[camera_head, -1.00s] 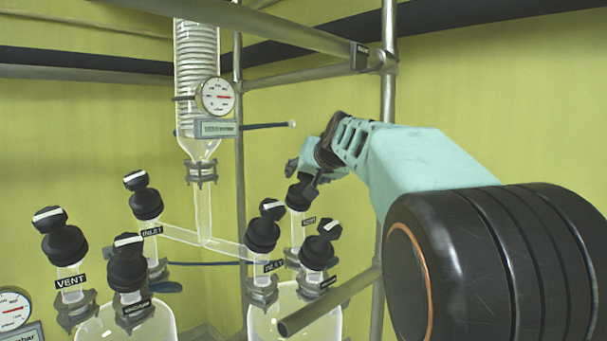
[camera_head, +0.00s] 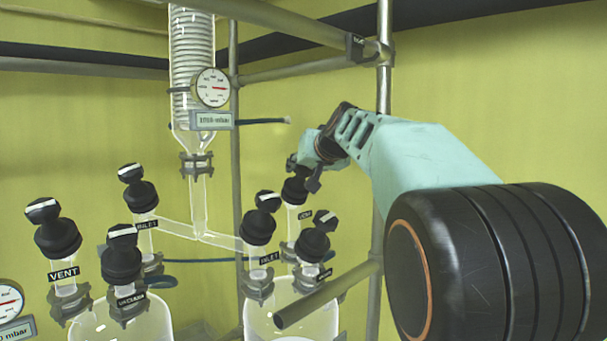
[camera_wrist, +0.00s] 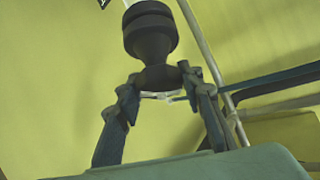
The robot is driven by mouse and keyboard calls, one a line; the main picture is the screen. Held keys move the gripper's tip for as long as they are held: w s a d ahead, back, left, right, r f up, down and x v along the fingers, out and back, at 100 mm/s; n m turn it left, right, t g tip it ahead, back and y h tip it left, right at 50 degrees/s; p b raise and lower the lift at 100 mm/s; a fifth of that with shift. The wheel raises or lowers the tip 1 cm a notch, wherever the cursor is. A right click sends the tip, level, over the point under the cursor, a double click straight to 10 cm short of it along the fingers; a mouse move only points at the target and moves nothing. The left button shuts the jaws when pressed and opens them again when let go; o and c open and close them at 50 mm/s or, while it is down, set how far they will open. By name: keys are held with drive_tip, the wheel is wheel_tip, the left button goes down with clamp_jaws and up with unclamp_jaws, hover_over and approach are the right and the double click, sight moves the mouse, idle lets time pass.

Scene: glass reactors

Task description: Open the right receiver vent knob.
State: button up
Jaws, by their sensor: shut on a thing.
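The right receiver vent knob (camera_head: 295,190) is black and sits on a glass neck with a VENT label, at the back of the right receiver (camera_head: 290,318). In the head view my gripper (camera_head: 303,174) is at the top of this knob, coming from the upper right, and hides its head. In the wrist view the black knob (camera_wrist: 150,38) stands between the two fingers of my gripper (camera_wrist: 160,85), which are shut on its narrow end. The knob's white mark is hidden in the head view.
The right receiver's INLET knob (camera_head: 260,225) and another black knob (camera_head: 314,245) stand close by. A metal rail (camera_head: 325,295) crosses in front, and an upright post (camera_head: 381,90) stands behind my arm. A gauge (camera_head: 211,87) hangs at the glass column.

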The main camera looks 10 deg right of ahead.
drive_tip(key=shift+d+f+n+y+b, duration=0.15)
drive_tip(key=shift+f+n+y+b, duration=0.15)
drive_tip(key=shift+n+y+b, duration=0.45)
drive_tip(key=shift+r+n+y+b, duration=0.1)
drive_tip(key=shift+n+y+b, duration=0.45)
drive_tip(key=shift+n+b, duration=0.7)
drive_tip(key=shift+r+n+g+y, duration=0.15)
drive_tip(key=shift+n+g+y, duration=0.15)
drive_tip(key=shift+n+y, duration=0.45)
drive_tip(key=shift+r+n+g+y, duration=0.1)
drive_tip(key=shift+n+g+y, duration=0.55)
drive_tip(key=shift+n, duration=0.8)
drive_tip(key=shift+p, duration=0.3)
drive_tip(key=o, duration=1.2)
drive_tip(key=shift+c, duration=0.2)
drive_tip(key=shift+s, duration=0.1)
